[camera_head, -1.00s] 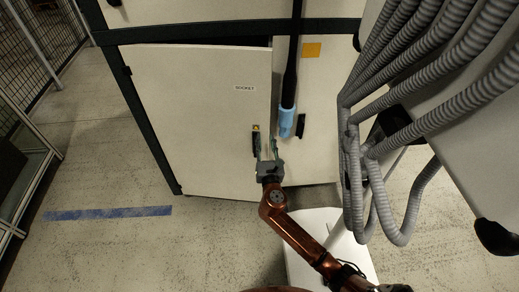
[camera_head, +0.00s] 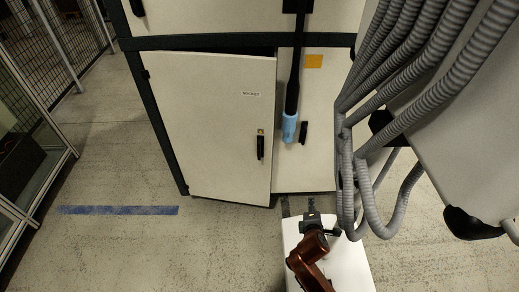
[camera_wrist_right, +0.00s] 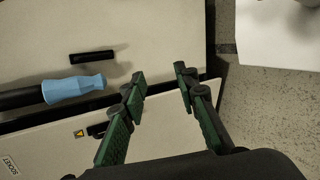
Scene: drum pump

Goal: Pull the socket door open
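The socket door (camera_head: 215,130) is a pale panel with a small SOCKET label, standing slightly ajar with a dark gap along its top edge. Its black handle (camera_head: 260,145) is upright near the free right edge, beside a small yellow mark. The handle also shows, partly hidden, in the right wrist view (camera_wrist_right: 97,129). My left gripper is not in view.
A hose with a light blue end (camera_head: 289,128) hangs before the neighbouring panel (camera_head: 318,165), which has its own black handle (camera_head: 304,132). Thick grey hoses (camera_head: 400,90) crowd the right side. Floor to the left, around the blue stripe (camera_head: 120,210), is clear.

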